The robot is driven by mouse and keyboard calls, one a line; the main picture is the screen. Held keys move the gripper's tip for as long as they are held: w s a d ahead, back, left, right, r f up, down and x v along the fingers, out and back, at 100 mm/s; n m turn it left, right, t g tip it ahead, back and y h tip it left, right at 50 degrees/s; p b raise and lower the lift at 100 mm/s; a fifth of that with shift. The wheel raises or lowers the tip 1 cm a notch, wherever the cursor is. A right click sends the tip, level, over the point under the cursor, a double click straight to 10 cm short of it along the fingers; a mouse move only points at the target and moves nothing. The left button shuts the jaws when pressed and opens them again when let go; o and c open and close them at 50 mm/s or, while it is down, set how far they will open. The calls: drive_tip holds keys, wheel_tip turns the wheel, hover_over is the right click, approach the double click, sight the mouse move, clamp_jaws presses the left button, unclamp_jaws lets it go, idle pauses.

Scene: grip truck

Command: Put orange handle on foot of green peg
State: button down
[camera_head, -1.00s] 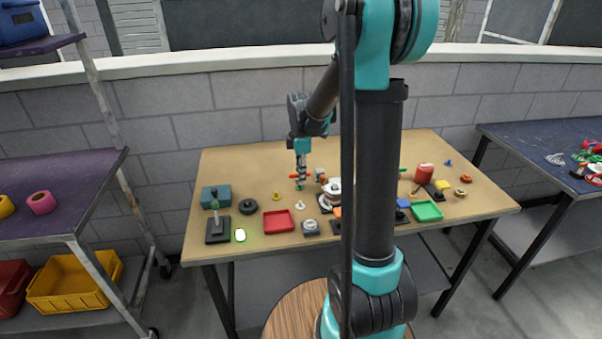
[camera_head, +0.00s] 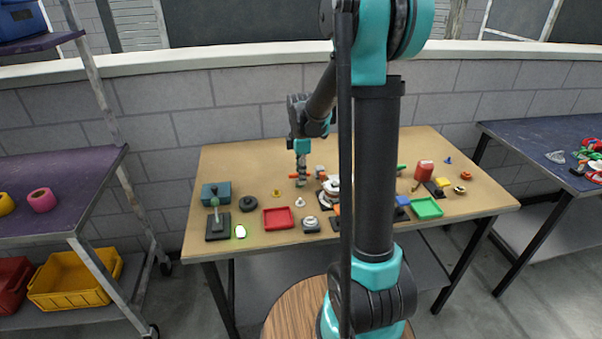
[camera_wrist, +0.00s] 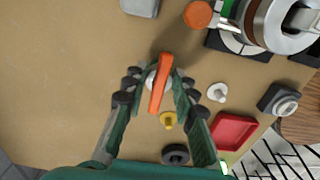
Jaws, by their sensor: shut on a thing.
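The orange handle (camera_wrist: 160,85) is a long bar between the fingers of my gripper (camera_wrist: 158,84) in the wrist view. My gripper is shut on it, above the tabletop. A pale round part shows just behind the handle; I cannot tell whether they touch. In the head view my gripper (camera_head: 301,182) is over the middle-back of the table, with a bit of orange at its left side. The peg is not visible in the wrist view.
Near the peg are a teal box (camera_head: 216,190), a black ring (camera_head: 249,204), a white piece (camera_head: 240,231) and a red tray (camera_head: 278,225). A yellow piece (camera_wrist: 167,120) and white knob (camera_wrist: 217,92) lie close to my gripper. A round white-and-dark device (camera_wrist: 280,22) stands to its right.

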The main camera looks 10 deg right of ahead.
drive_tip(key=shift+f, duration=0.55)
idle(1.1)
drive_tip(key=c, duration=1.1)
unclamp_jaws()
drive_tip(key=shift+c, duration=0.2)
drive_tip(key=o, duration=0.3)
drive_tip(key=shift+r, duration=3.8)
